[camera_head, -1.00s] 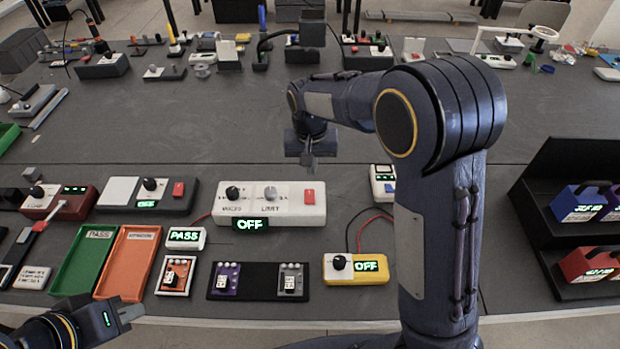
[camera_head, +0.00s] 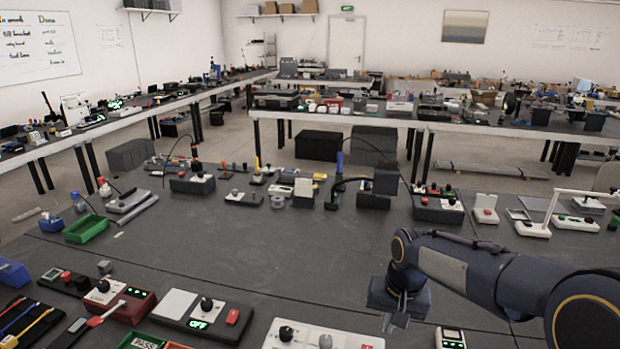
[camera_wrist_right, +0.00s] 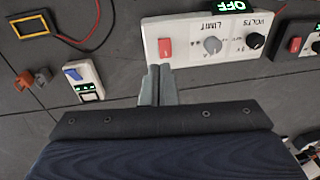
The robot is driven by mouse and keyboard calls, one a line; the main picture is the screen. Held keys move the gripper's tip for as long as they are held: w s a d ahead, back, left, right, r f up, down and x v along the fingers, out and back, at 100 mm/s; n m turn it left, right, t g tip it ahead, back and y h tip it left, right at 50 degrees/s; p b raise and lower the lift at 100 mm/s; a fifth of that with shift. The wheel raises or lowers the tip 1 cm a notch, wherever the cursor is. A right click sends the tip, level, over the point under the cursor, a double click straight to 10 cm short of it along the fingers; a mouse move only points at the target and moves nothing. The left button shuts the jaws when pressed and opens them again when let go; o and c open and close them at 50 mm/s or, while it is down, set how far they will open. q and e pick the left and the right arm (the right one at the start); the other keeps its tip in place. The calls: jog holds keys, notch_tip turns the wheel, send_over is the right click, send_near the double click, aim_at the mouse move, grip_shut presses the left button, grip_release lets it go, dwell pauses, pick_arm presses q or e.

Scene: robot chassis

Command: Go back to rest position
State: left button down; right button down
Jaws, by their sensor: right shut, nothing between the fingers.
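My right gripper (camera_head: 397,318) hangs over the dark workbench (camera_head: 290,255) at the lower right of the head view, its arm coming in from the right. In the right wrist view its two fingers (camera_wrist_right: 158,85) are pressed together with nothing between them. My left gripper is outside both current views.
A small white meter (camera_wrist_right: 84,82) lies beside the power unit. In the head view, a grey control box (camera_head: 203,316) and a red-and-white box (camera_head: 118,301) stand at the front left. A row of devices lines the bench's far edge. The bench middle is clear.

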jog(key=s+d+r+t+y, duration=0.1)
jog(key=s+t, duration=0.1)
jog(key=s, duration=1)
jog(key=s+d+r+n+t+y, duration=0.1)
jog(key=s+d+r+t, duration=0.1)
jog(key=s, duration=1)
jog(key=shift+s+n+y, duration=0.25)
jog(key=shift+n+y, duration=0.05)
jog(key=shift+y, duration=0.1)
